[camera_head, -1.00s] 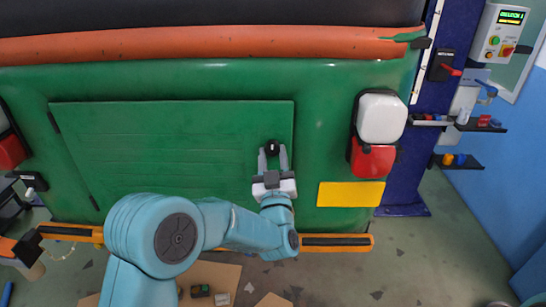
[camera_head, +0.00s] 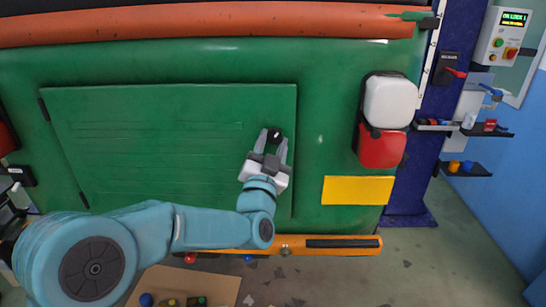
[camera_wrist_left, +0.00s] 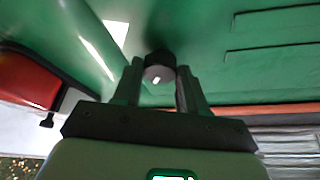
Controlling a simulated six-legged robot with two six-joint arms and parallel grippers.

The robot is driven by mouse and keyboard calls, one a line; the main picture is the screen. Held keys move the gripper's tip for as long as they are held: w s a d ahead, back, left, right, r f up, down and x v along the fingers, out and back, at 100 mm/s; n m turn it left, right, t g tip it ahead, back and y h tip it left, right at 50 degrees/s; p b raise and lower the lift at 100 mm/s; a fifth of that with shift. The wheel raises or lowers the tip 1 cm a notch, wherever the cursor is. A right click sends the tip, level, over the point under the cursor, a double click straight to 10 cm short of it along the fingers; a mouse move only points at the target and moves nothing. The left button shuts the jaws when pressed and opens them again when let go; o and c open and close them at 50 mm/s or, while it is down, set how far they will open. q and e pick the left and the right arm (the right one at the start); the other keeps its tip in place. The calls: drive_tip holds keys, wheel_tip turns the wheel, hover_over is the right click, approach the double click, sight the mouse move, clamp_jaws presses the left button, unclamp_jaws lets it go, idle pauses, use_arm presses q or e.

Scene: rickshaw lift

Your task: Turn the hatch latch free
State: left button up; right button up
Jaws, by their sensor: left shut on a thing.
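The hatch (camera_head: 160,140) is a flat green panel in the green rickshaw body, and it looks closed. The latch (camera_head: 275,135) is a small dark round knob near the hatch's upper right edge. My left gripper (camera_head: 275,143) is shut on the latch, with one finger on each side of it. In the left wrist view the latch (camera_wrist_left: 159,70) sits between the two fingertips, its face showing a small white mark. The gripper looks tilted in the head view. My right gripper is not in view.
A white and red tail lamp (camera_head: 386,102) and a yellow plate (camera_head: 357,190) are right of the hatch. An orange bumper (camera_head: 310,245) runs below. A control box (camera_head: 505,35) and small shelves (camera_head: 466,168) are at the right.

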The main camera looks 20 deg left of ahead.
use_arm(q)
drive_tip(key=m+h+b, duration=0.1)
drive_tip(key=m, duration=0.2)
drive_tip(key=shift+a+m+h, duration=0.15)
drive_tip(key=shift+m+h, duration=0.25)
drive_tip(key=m+g+h+b, duration=0.1)
drive_tip(key=m, duration=0.2)
drive_tip(key=shift+r, duration=0.15)
drive_tip(key=m, duration=0.1)
drive_tip(key=m+g, duration=0.1)
drive_tip(key=m, duration=0.1)
drive_tip(key=shift+a+r+h, duration=0.1)
drive_tip(key=shift+r+h, duration=0.1)
drive_tip(key=shift+h, duration=0.2)
drive_tip(key=shift+m+g+h+p, duration=0.3)
drive_tip(key=shift+m+g+p, duration=0.3)
drive_tip(key=shift+m, duration=1.1)
drive_tip(key=o, duration=1.1)
drive_tip(key=shift+c, duration=0.2)
drive_tip(key=shift+s, duration=0.1)
